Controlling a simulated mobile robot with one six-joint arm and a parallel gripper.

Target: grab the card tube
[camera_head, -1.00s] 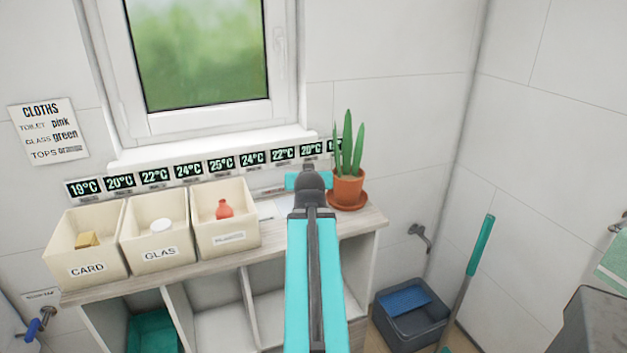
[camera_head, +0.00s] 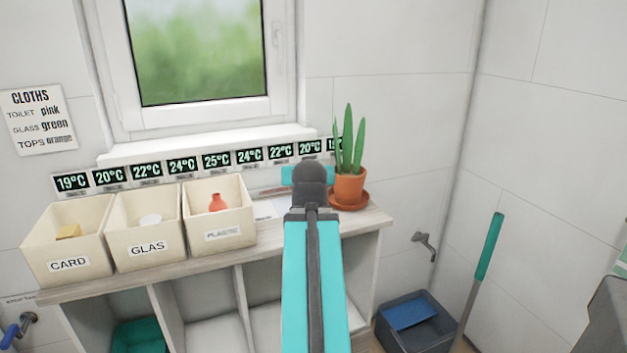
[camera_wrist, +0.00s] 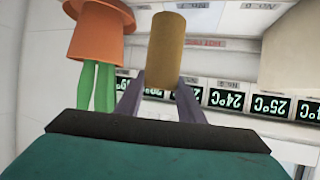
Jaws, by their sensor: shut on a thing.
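The card tube (camera_wrist: 166,50) is a short brown cylinder, seen in the wrist view between the two fingers of my gripper (camera_wrist: 160,82). My gripper is shut on it, with a finger on each side of its lower part in the picture. The tube's far end reaches beyond the fingertips. In the head view my arm (camera_head: 312,280) reaches over the shelf top, and its wrist hides the fingers and the tube.
Bins labelled CARD (camera_head: 70,265), GLAS (camera_head: 148,248) and PLASTIC (camera_head: 223,236) stand left on the shelf (camera_head: 270,237), each holding something. A window is behind.

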